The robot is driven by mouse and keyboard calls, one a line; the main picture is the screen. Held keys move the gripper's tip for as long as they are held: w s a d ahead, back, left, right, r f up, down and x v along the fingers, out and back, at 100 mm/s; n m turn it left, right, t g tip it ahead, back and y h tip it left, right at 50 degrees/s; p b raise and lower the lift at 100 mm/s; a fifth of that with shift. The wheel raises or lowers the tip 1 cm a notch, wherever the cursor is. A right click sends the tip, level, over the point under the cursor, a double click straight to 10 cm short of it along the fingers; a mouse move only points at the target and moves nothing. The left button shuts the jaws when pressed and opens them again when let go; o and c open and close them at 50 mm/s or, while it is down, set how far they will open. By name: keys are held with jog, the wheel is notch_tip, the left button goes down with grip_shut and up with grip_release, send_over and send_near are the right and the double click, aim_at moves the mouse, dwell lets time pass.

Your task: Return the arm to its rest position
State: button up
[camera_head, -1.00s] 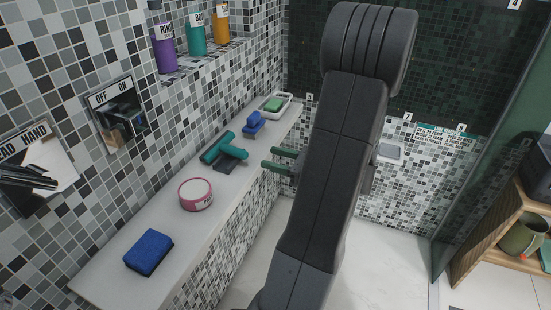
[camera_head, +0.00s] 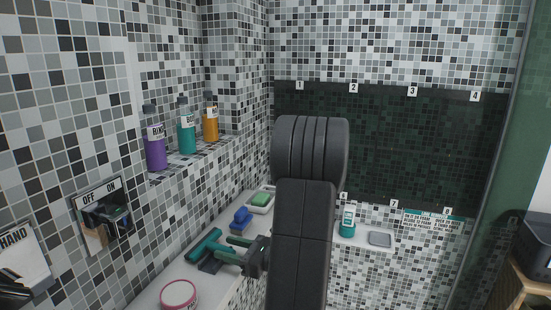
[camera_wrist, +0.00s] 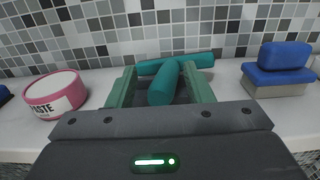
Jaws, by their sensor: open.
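My gripper (camera_head: 230,249) is at the end of my dark grey arm, beside the ledge, with its green fingers pointing left toward a teal T-shaped tool (camera_head: 204,244). In the wrist view the gripper (camera_wrist: 159,72) is open, its two green fingers apart. The teal tool's handle (camera_wrist: 164,84) shows between them in the picture, and its crossbar lies beyond. The fingers do not visibly close on it. I cannot tell whether they touch it.
A pink-rimmed tub (camera_head: 179,294), a blue-topped brush (camera_head: 241,219) and a green soap in a white dish (camera_head: 261,200) sit on the ledge (camera_wrist: 225,104). Purple (camera_head: 155,146), teal (camera_head: 186,134) and orange (camera_head: 210,122) bottles stand on the upper shelf. Glass (camera_head: 503,140) stands at right.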

jog(key=shift+x, duration=1.15)
jog(key=shift+a+f, duration=0.15)
jog(key=shift+f, duration=0.15)
jog(key=shift+r, duration=0.35)
